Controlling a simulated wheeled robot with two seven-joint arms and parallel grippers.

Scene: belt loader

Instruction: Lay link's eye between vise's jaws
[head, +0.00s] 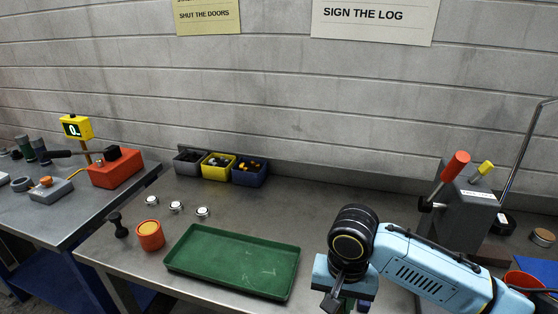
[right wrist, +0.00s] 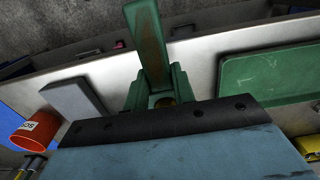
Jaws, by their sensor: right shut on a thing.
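My right gripper (head: 345,296) hangs over the bench, just right of the green tray, at the end of my light-blue arm. In the right wrist view its fingers (right wrist: 158,95) are shut on a green bar with a brownish streak (right wrist: 152,45), which I take to be the link. The bar sticks out past the fingers; its eye cannot be made out. No vise jaws can be clearly identified. A plain grey block (right wrist: 75,100) lies beside the gripper in the right wrist view; I cannot tell whether it belongs to the vise. My left gripper is not in view.
The green tray (head: 193,262) is empty. A grey machine (head: 467,220) with a red-handled lever stands at the back right. A red container (head: 527,281) is at the right edge. Small bins (head: 219,174), three round silvery pieces and an orange cup (head: 150,243) are left.

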